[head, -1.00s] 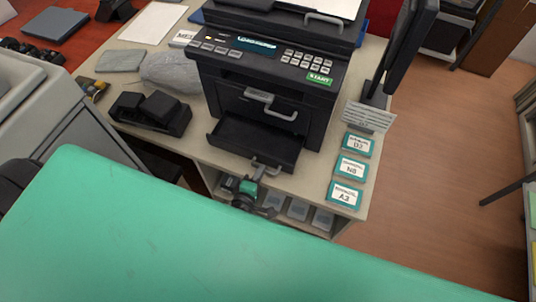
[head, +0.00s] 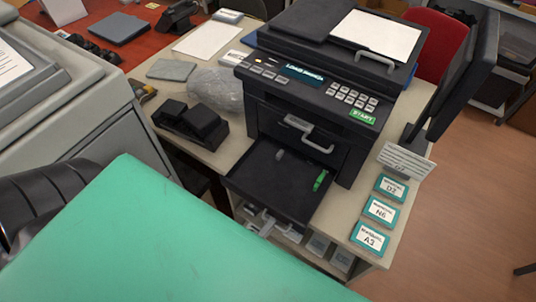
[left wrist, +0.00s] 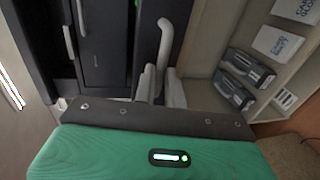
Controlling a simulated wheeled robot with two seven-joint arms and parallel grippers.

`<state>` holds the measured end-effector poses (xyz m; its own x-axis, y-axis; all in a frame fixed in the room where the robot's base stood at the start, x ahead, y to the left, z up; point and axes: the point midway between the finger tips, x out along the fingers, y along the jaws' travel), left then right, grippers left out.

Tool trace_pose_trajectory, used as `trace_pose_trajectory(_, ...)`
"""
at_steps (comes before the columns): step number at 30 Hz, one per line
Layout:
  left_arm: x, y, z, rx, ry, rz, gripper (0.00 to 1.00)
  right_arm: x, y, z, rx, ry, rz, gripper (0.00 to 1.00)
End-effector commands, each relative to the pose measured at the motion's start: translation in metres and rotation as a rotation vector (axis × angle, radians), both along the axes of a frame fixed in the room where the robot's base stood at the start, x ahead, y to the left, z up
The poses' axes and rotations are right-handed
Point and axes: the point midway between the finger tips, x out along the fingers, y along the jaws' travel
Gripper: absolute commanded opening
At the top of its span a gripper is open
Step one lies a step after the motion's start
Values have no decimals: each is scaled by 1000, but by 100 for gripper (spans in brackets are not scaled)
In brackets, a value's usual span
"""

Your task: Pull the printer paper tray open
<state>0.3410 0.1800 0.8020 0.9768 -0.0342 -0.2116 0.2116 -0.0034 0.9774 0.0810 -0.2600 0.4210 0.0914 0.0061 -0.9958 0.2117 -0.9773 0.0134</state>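The black printer (head: 313,75) stands on the desk. Its paper tray (head: 265,180) is pulled well out from the front and shows its flat inside, with a small green piece at its right side. My left gripper (head: 262,222) is at the tray's front edge, partly hidden below it. In the left wrist view, the light grey fingers (left wrist: 160,88) are close together around the end of a grey bar handle (left wrist: 165,40) on the tray front. My right gripper is not in view.
An upper grey handle (head: 308,133) sits above the tray on the printer front. Three labelled teal boxes (head: 380,211) and a monitor (head: 460,75) stand on the right. A black device (head: 190,124) is on the left. Shelf items lie below the tray.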

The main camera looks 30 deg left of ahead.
Motion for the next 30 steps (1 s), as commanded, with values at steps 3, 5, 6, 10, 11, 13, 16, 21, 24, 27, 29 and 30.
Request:
trace_pose_trajectory(3,0,0,0,0,0,0,32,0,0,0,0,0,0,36)
trace_pose_trajectory(5,0,0,0,0,0,0,32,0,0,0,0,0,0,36)
trace_pose_trajectory(6,0,0,0,0,0,0,32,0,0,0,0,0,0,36)
trace_pose_trajectory(10,0,0,0,0,0,0,32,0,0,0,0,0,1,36)
trace_pose_trajectory(11,0,0,0,0,0,0,32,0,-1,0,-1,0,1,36)
trace_pose_trajectory(13,0,0,0,0,0,0,32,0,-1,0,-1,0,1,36)
trace_pose_trajectory(16,0,0,0,0,0,0,32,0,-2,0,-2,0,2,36)
trace_pose_trajectory(21,-12,1,0,1,2,0,32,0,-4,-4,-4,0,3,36)
trace_pose_trajectory(24,-26,1,2,1,3,-1,32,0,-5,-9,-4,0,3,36)
trace_pose_trajectory(27,-44,2,5,1,4,-1,32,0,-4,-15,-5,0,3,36)
trace_pose_trajectory(29,-55,2,8,0,4,-1,32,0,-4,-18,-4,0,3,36)
trace_pose_trajectory(30,-62,2,10,0,4,-1,32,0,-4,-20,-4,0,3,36)
